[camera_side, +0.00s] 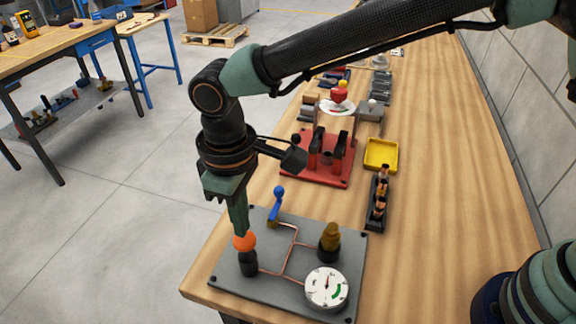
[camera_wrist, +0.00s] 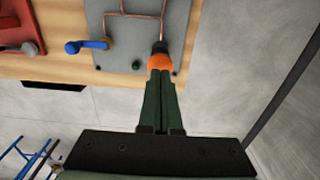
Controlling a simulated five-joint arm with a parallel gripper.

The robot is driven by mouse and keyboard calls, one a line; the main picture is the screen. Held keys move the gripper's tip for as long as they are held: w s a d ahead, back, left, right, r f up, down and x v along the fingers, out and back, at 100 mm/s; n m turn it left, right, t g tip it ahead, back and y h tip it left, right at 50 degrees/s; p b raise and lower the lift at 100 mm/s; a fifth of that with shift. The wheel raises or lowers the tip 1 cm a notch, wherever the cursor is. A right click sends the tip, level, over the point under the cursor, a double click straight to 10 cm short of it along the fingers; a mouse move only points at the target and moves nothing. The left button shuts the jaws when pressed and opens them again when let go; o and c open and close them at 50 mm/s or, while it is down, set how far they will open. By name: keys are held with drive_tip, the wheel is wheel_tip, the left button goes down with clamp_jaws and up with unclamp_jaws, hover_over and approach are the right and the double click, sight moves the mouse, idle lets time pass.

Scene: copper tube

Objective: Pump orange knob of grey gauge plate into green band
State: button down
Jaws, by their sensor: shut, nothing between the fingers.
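The grey gauge plate (camera_side: 300,262) lies flat near the front end of the wooden bench. Its orange knob (camera_side: 245,241) tops a black stem at the plate's left. The gauge dial (camera_side: 327,287) has a white face, a dark needle pointing up and a green band at its lower right; the needle looks outside the band. My gripper (camera_side: 240,228) points down, its shut, empty fingers right above the orange knob, seemingly touching it. In the wrist view, the fingertips of my gripper (camera_wrist: 160,76) meet the orange knob (camera_wrist: 160,61); the dial is not in that view.
A blue lever (camera_side: 277,204) and a brass knob (camera_side: 330,236) stand on the plate. Behind it are a red fixture (camera_side: 315,178), a black holder (camera_side: 377,205) with copper-coloured pieces and a yellow tray (camera_side: 381,155).

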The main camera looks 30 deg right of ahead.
drive_tip(key=shift+f, duration=0.1)
idle(0.4)
drive_tip(key=shift+f, duration=1.8)
drive_tip(key=shift+r, duration=3.6)
drive_tip(key=shift+f, duration=1.7)
drive_tip(key=shift+f, duration=0.1)
drive_tip(key=shift+f, duration=1.8)
drive_tip(key=shift+r, duration=3.6)
